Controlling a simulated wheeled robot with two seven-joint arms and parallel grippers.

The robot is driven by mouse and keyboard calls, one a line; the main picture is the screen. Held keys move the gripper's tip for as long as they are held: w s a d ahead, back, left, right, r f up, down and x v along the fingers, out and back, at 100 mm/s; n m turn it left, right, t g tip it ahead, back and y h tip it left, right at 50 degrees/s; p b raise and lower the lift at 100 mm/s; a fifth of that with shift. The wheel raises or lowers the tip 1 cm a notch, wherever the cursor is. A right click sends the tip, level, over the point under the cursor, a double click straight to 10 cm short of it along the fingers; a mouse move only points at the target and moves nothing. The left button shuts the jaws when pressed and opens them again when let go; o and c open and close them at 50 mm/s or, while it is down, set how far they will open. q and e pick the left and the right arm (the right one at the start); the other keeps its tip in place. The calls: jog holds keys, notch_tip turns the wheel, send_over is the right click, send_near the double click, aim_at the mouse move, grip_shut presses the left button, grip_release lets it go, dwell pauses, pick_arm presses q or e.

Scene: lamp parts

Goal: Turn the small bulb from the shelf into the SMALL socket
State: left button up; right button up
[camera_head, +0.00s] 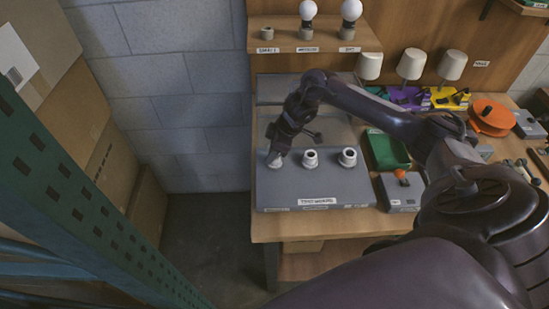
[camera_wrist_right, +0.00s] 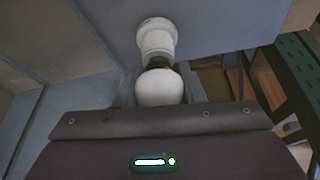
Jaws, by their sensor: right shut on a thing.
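The grey test board (camera_head: 317,186) lies on the table with a row of three white sockets. In the right wrist view the gripper (camera_wrist_right: 158,90) is shut on the small white bulb (camera_wrist_right: 160,88). The bulb is in line with a white socket (camera_wrist_right: 157,38), with a dark band between them. I cannot tell how deep the bulb sits. The middle socket (camera_head: 310,159) and right socket (camera_head: 348,157) are empty. My left gripper is not in view.
The shelf (camera_head: 290,36) has an empty leftmost holder (camera_head: 265,33) and two larger bulbs (camera_head: 308,10) (camera_head: 351,10). Right of the board are a green bin (camera_head: 388,150) and a grey box with an orange knob (camera_head: 401,174). Small lamps (camera_head: 411,65) stand behind.

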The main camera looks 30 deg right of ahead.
jog(key=shift+s+f+m+t+h+p, duration=0.1)
jog(key=shift+m+t+h+p, duration=0.15)
jog(key=shift+m+p, duration=1.05)
jog(key=shift+s+f+m+t+h+p, duration=0.15)
jog(key=shift+m+h+p, duration=0.2)
jog(key=shift+m+p, duration=0.9)
jog(key=shift+w+f+p, duration=0.1)
jog(key=shift+p, duration=0.45)
jog(key=shift+p, duration=0.35)
jog(key=shift+d+m+t+h+p, duration=0.1)
jog(key=shift+m+t+h+p, duration=0.2)
jog(key=shift+m+h+p, duration=0.95)
jog(key=shift+f+m+y+p, duration=0.1)
jog(key=shift+m+y+p, duration=0.2)
jog(key=shift+m, duration=0.7)
jog(key=shift+d+m+h, duration=0.15)
jog(key=shift+m+h, duration=0.3)
jog(key=shift+m, duration=0.55)
